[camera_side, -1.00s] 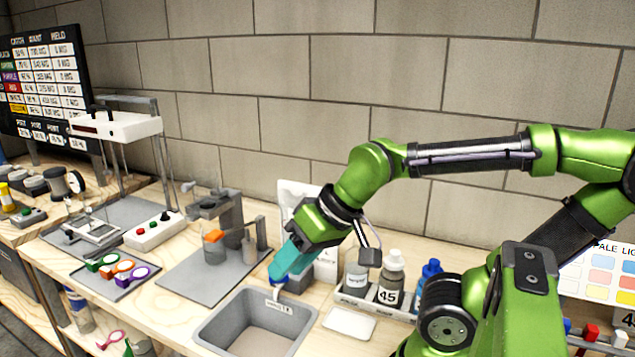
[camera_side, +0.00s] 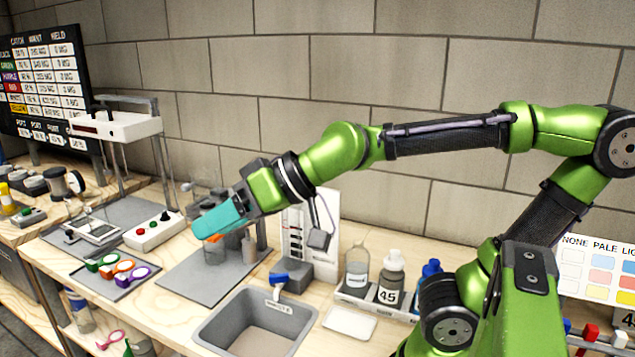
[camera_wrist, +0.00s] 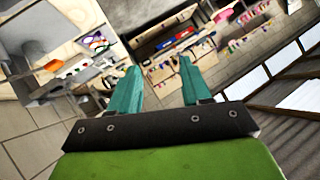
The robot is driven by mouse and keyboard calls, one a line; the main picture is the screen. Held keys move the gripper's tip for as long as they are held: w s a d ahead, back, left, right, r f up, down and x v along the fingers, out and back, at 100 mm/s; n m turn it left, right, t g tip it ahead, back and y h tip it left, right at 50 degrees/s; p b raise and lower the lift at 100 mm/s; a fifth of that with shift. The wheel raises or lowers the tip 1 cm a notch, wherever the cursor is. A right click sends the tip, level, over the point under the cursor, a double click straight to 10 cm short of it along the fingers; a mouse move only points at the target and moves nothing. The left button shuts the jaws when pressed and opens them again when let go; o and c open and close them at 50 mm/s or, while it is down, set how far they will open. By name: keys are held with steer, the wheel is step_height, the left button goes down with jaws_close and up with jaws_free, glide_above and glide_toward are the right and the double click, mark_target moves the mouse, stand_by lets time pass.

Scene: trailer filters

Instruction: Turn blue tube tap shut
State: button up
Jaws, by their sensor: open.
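A blue tap handle (camera_side: 278,279) with a white stem under it sits at the back rim of the grey sink, in front of a grey block (camera_side: 293,270) and an upright white panel (camera_side: 312,225) with dark marks. I cannot tell from its look whether the tap is shut. My gripper (camera_side: 206,227), with teal fingers, is up and to the left of the tap, in front of the grey stand with the orange part, and apart from the tap. In the wrist view my gripper (camera_wrist: 158,70) is open and empty, and the blue tap is not clearly visible.
The grey sink (camera_side: 212,328) is at the front. A grey stand (camera_side: 236,212) with an orange part (camera_side: 216,238) is behind my gripper. A bottle rack (camera_side: 352,297) and a white dish (camera_side: 349,323) are right of the sink. A scale-like frame (camera_side: 116,127) stands far left.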

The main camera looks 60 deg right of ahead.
steer(key=w+a+r+t+h, duration=0.1)
steer(key=w+a+r+t, duration=0.1)
steer(key=w+t, duration=0.25)
steer(key=w+d+f+h, duration=0.25)
steer(key=d+h, duration=0.25)
steer(key=h, duration=0.3)
steer(key=s+d+f+n+g+h, duration=0.2)
steer(key=s+n+h, duration=0.2)
steer(key=s+h, duration=0.2)
steer(key=s+d+f+n+g+h, duration=0.2)
steer(key=s+n+g+h, duration=0.1)
steer(key=s+h, duration=0.25)
glide_toward(279, 280)
steer(key=x, duration=0.8)
steer(key=shift+d, duration=0.15)
jaws_close()
